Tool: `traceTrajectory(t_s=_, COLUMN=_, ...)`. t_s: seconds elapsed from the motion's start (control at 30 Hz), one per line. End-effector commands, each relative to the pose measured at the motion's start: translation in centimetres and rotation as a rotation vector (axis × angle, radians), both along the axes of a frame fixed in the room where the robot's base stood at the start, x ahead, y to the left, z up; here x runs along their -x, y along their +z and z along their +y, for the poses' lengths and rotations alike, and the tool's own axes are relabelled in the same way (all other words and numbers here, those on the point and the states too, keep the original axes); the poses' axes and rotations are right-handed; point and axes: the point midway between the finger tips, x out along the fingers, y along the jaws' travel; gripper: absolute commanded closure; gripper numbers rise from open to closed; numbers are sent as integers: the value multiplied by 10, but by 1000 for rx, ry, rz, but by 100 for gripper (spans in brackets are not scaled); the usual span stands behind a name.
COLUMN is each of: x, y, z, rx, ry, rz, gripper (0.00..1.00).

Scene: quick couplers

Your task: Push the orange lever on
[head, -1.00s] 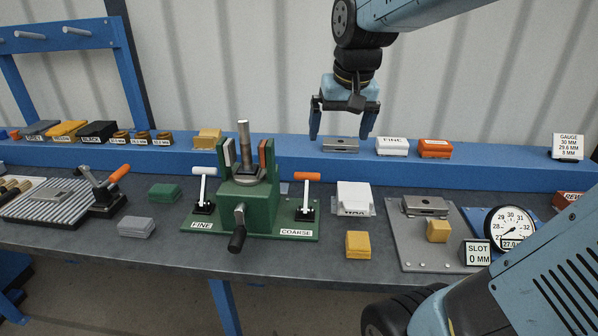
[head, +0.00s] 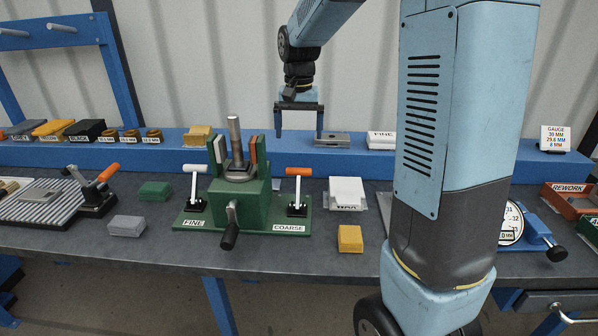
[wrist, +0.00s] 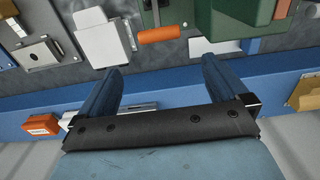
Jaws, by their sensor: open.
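An orange lever (head: 298,171) with a T-shaped handle stands on the COARSE side of the green fixture (head: 245,205). Its orange handle (wrist: 160,35) also shows in the wrist view, beyond my fingertips and between them sideways. My gripper (head: 299,134) is open and empty, pointing down above the blue ledge, behind and above the lever. Its two fingers (wrist: 162,72) are spread apart in the wrist view, and touch nothing that I can see. A white lever (head: 195,170) stands on the FINE side. Another orange-handled lever (head: 107,173) is on a clamp at the left.
The blue ledge (head: 350,162) runs along the back, with a metal plate (head: 330,139) right beside my gripper. A white block (head: 346,191) stands right of the fixture and a yellow block (head: 350,238) in front. My arm hides part of the right bench.

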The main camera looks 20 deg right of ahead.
Motion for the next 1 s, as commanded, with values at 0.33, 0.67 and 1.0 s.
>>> traceTrajectory(t_s=0.33, x=1, y=-54, z=0, rx=0, ry=0, rz=3, gripper=0)
traceTrajectory(t_s=0.67, x=1, y=-108, z=0, rx=0, ry=1, rz=2, gripper=0)
traceTrajectory(t_s=1.0, x=1, y=-132, z=0, rx=0, ry=1, rz=-1, gripper=0)
